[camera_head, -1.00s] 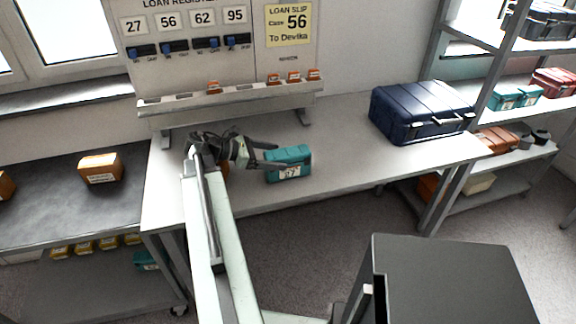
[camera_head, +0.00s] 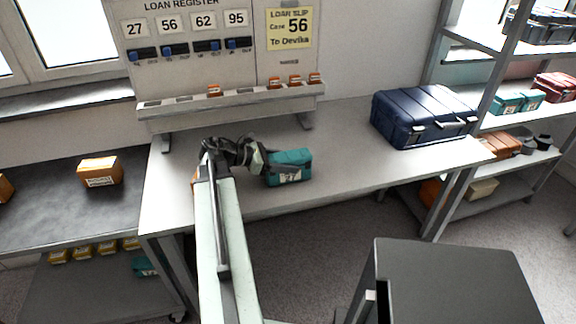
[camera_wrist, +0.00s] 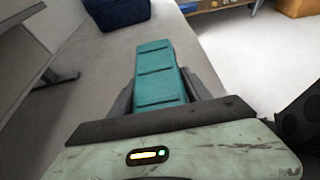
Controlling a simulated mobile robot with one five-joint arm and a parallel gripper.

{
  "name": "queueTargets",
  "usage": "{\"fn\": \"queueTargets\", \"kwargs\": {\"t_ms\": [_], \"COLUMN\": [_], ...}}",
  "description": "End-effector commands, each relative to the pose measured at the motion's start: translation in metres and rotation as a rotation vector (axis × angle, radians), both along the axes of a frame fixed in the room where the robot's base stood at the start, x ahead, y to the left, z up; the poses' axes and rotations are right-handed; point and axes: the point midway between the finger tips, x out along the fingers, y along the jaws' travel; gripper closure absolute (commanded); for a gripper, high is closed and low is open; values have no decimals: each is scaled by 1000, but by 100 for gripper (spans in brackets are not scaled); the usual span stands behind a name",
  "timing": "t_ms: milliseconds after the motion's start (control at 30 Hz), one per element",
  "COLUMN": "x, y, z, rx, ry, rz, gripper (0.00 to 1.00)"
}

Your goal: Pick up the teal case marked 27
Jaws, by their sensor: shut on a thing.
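The teal case marked 27 (camera_head: 291,167) stands on the light worktop near its front edge, its white number label facing the front. My gripper (camera_head: 270,168) has come in from the left and is shut on the case. In the wrist view the teal case (camera_wrist: 158,75) lies lengthwise between my two dark fingers, one along each side. The case appears to rest on the worktop; I cannot tell if it is lifted at all.
A large navy case (camera_head: 425,115) stands on the worktop at right. The loan register board (camera_head: 190,75) and its ledge are behind. An orange box (camera_head: 100,171) sits on the dark bench at left. Shelving (camera_head: 520,122) at right holds several cases. A dark cabinet (camera_head: 455,280) stands in front.

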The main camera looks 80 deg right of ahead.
Motion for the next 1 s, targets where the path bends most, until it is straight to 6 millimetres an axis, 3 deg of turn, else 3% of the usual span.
{"fn": "queueTargets", "kwargs": {"t_ms": [233, 600, 867, 1000], "x": [0, -1, -1, -1], "y": [0, 0, 0, 0], "z": [24, 96, 105, 129], "rx": [-1, -1, -1, -1], "ry": [2, 2, 2, 2], "rz": [-1, -1, -2, -2], "gripper": [100, 100, 100, 100]}}
